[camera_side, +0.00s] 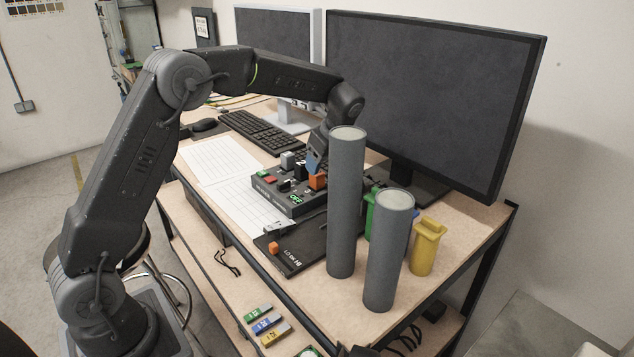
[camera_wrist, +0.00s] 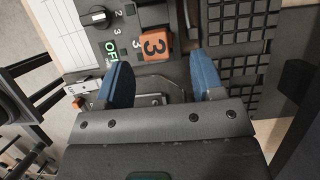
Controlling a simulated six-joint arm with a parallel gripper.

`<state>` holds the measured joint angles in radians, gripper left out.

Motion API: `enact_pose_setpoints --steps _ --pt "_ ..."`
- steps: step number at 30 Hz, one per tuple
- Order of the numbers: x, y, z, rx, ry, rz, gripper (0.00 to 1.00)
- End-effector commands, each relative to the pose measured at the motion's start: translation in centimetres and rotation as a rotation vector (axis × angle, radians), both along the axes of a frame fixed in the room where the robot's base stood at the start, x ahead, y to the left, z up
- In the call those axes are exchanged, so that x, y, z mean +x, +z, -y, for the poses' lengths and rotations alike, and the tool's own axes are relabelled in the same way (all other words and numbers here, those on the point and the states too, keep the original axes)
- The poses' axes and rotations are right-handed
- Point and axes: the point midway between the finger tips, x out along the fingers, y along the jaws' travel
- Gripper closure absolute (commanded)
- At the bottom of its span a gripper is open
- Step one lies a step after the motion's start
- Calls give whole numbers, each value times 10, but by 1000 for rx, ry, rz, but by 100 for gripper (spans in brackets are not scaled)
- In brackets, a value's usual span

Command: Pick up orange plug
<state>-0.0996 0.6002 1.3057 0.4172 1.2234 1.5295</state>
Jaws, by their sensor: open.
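The orange plug (camera_wrist: 155,45), marked with a 3, sits on the dark control box in the wrist view. It also shows in the side view (camera_side: 318,181), near the right end of the box (camera_side: 290,200). My gripper (camera_wrist: 160,64) is open, with its blue fingers apart. In the wrist view the plug lies between the lines of the fingers, just beyond their tips. In the side view my gripper (camera_side: 316,160) is just above the plug. I cannot tell whether a finger touches it.
Two tall grey cylinders (camera_side: 346,205) (camera_side: 388,250) stand close to the right of my gripper. A yellow container (camera_side: 427,246) and a green one (camera_side: 370,215) are behind. Monitors (camera_side: 430,95) stand behind.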

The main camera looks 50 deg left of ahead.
Motion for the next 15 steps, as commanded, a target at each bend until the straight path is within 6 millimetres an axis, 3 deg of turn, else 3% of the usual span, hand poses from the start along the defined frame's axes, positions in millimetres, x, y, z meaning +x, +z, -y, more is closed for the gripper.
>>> enact_pose_setpoints --steps 9,15 --pt "-6 -39 -18 -1 2 -4 38" --pt "-5 -46 -21 -1 0 0 38"
